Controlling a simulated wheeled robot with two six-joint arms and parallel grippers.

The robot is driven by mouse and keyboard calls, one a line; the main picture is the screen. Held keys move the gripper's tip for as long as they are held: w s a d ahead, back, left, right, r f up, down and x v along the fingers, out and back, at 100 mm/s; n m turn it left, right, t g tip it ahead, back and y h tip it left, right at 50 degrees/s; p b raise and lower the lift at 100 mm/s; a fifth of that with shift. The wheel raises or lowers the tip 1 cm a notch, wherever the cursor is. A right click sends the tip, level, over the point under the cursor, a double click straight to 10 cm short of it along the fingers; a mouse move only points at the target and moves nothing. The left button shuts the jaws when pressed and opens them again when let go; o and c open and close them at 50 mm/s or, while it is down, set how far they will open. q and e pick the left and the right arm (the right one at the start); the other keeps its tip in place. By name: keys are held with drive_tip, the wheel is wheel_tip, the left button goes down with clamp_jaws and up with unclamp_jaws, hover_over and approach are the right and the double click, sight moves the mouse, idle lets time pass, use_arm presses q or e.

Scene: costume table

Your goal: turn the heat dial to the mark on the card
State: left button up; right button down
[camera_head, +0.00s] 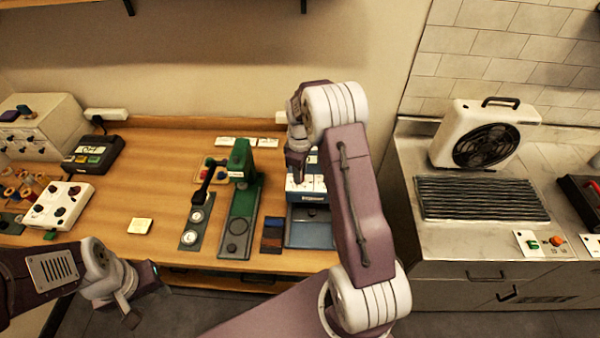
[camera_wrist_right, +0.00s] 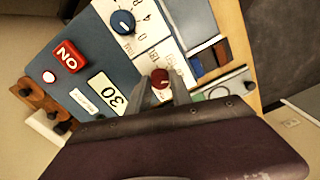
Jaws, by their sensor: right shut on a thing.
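A blue machine (camera_head: 310,232) stands on the wooden table, partly hidden by my right arm. Its white front panel (camera_head: 306,186) carries dials. The right wrist view shows a blue dial (camera_wrist_right: 123,23) and a red dial (camera_wrist_right: 159,77) on white plates, with a lit display reading 30 (camera_wrist_right: 107,92). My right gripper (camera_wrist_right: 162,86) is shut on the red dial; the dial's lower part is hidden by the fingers. It also shows in the head view (camera_head: 298,178). My left gripper (camera_head: 134,308) hangs in front of the table, away from the machine; its jaw opening is unclear. I cannot tell which card bears the mark.
A green press (camera_head: 240,205) stands just left of the blue machine. A fan heater (camera_head: 485,135) stands on the steel counter at right.

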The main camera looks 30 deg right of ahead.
idle(0.3)
drive_tip(key=c, duration=1.1)
unclamp_jaws()
drive_tip(key=shift+c, duration=0.2)
wheel_tip(320, 180, up, 9)
drive_tip(key=b, duration=0.2)
drive_tip(key=shift+a, duration=0.1)
